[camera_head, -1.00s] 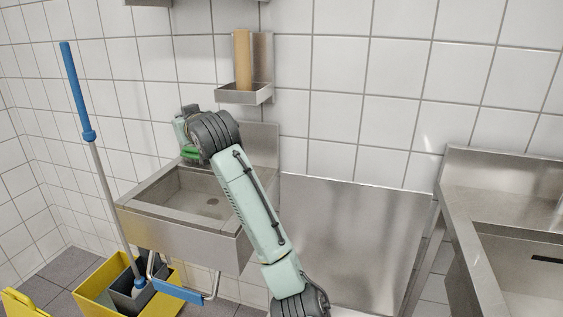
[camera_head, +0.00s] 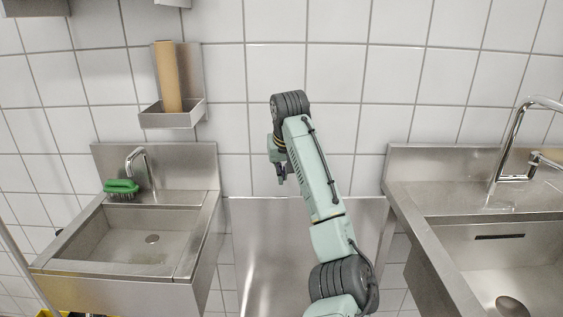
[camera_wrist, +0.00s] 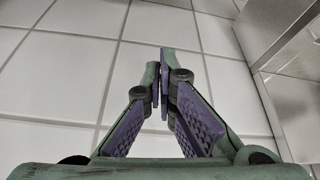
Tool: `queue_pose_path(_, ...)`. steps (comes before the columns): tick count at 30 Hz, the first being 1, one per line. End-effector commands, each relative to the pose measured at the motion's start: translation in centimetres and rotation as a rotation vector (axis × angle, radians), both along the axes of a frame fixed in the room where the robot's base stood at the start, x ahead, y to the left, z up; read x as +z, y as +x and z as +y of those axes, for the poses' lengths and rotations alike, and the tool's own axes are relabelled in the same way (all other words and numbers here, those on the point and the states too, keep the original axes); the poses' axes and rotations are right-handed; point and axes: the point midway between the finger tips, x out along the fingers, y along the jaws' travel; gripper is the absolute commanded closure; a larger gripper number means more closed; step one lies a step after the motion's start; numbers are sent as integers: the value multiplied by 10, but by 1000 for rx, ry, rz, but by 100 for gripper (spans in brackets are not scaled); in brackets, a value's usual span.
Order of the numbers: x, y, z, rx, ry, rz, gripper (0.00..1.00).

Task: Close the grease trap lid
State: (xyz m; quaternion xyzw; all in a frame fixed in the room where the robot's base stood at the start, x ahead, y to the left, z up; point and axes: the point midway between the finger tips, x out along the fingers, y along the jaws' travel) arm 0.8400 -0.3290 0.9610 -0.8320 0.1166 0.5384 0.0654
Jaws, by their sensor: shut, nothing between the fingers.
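A flat stainless-steel panel (camera_head: 262,245), which looks like the raised grease trap lid, stands upright against the tiled wall between the two sinks. My arm crosses in front of it and hides part of its middle and right side. The trap's body is out of view below. My gripper (camera_head: 281,180) is above the panel's top edge, in front of the wall tiles, apart from the panel. In the wrist view my gripper (camera_wrist: 164,55) has its fingertips together with nothing between them, against white tiles.
A hand sink (camera_head: 130,245) with a faucet and a green brush (camera_head: 121,187) is at the left. A larger sink counter (camera_head: 480,205) with a tall tap is at the right. A wall holder (camera_head: 172,119) with a brown roll hangs above the hand sink. Steel surfaces (camera_wrist: 285,60) fill the wrist view's right side.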

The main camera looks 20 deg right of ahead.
Motion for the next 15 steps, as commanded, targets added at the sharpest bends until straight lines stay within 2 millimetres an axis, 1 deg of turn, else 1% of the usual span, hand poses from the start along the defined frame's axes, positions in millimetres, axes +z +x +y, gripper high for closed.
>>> queue_pose_path(5, -34, 15, -5, -1, 2, 3, 100)
queue_pose_path(6, -32, 7, -4, 0, -1, -2, 100)
queue_pose_path(9, -33, -5, 0, 1, -1, -2, 100)
queue_pose_path(15, -35, -20, 5, 1, -1, -3, 100)
